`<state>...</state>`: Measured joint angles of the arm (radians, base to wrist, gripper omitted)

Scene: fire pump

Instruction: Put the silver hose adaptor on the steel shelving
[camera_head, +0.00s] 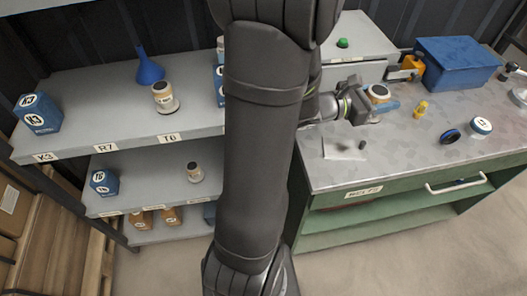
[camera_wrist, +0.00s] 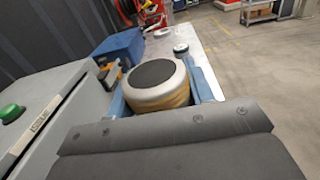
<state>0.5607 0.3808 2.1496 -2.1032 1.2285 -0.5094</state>
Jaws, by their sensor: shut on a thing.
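The silver hose adaptor (camera_wrist: 155,88) is a round silver and gold piece with a dark top. My gripper (camera_head: 382,103) is shut on it, with blue fingers either side in the wrist view. In the head view the adaptor (camera_head: 379,91) is over the back of the green workbench; whether it touches the top is unclear. The steel shelving (camera_head: 90,84) stands at the left, with grey shelves and edge labels K3, R7 and T6 or similar. My arm hides its right end.
The upper shelf holds a blue K3 box (camera_head: 38,113), a blue funnel (camera_head: 149,67) and a pale canister (camera_head: 164,97), with bare patches between. The workbench (camera_head: 440,150) carries a blue toolbox (camera_head: 457,62), a yellow item (camera_head: 421,108) and round lids. A grey case with a green button (camera_head: 342,43) adjoins the gripper.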

